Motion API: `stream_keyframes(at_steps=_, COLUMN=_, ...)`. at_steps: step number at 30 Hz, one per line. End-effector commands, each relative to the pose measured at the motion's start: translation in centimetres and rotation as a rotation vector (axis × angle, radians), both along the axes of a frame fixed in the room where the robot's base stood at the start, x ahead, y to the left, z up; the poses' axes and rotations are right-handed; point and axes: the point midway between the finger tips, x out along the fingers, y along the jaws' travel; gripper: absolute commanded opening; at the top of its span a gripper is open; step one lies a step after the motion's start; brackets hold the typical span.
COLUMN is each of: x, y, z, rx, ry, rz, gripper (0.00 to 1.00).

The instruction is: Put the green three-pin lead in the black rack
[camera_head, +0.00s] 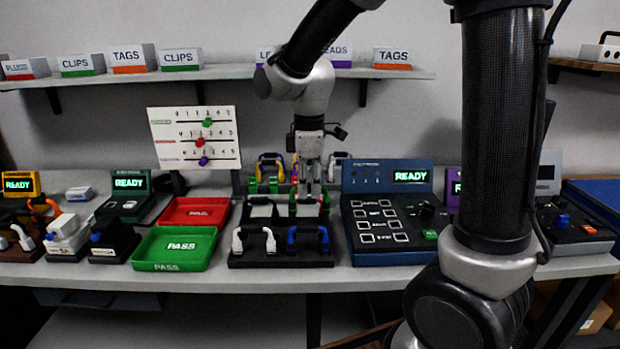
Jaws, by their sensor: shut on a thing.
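My gripper (310,188) points straight down over the back right part of the black rack (282,262). It is shut on the green lead (293,209), which shows as green bits on both sides of the fingers. The fingers hide most of this lead, and its pins cannot be made out. I cannot tell whether it touches the rack or hangs just above it. In the front row of the rack, a white lead (240,238) stands at left and a blue lead (292,236) at right. The back left place (261,209) looks empty.
Behind the rack stand more leads, including a yellow one (270,160). A red tray (195,211) and a green tray (174,250) lie to the left. A blue test box (389,210) stands close on the right. A marked board (195,136) stands behind.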

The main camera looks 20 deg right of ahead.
Motion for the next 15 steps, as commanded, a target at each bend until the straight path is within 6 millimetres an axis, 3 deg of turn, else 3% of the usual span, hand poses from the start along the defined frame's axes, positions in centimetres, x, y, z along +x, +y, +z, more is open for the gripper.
stream_keyframes(at_steps=5, x=0.5, y=0.2, z=-0.5, rx=0.0, ry=-0.001, rz=0.0, gripper=0.0)
stream_keyframes(at_steps=15, x=0.5, y=0.2, z=-3.6, rx=-0.002, ry=0.002, rz=0.0, gripper=0.0)
